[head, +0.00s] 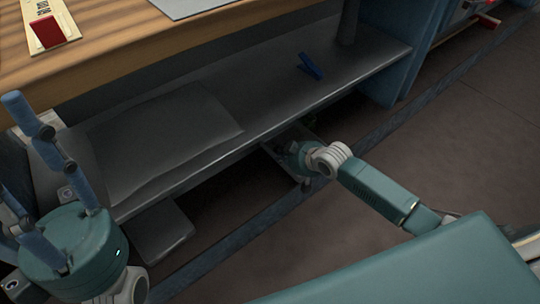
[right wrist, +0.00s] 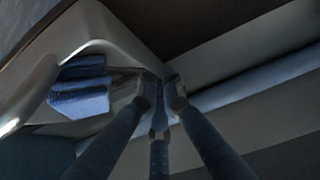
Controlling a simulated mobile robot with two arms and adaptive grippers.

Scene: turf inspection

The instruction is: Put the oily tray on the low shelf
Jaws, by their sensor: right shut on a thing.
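The tray (head: 279,163) is a grey, shallow piece with a raised rim. In the head view only part of it shows beside my right gripper (head: 296,155), below the front edge of the grey low shelf (head: 262,98). In the right wrist view the tray (right wrist: 128,42) shows its curved wall, with folded blue cloth (right wrist: 82,88) inside. My right gripper's fingers (right wrist: 160,90) are closed together on the tray's rim. My left gripper (head: 45,180) is at the left, fingers spread and empty. Oil on the tray cannot be made out.
A dark flat sheet (head: 165,135) covers the shelf's left part. A blue clip (head: 309,66) lies farther right, near a dark post (head: 348,22). Between them the shelf is bare. The wooden benchtop (head: 110,40) overhangs the shelf. Open floor (head: 440,130) lies to the right.

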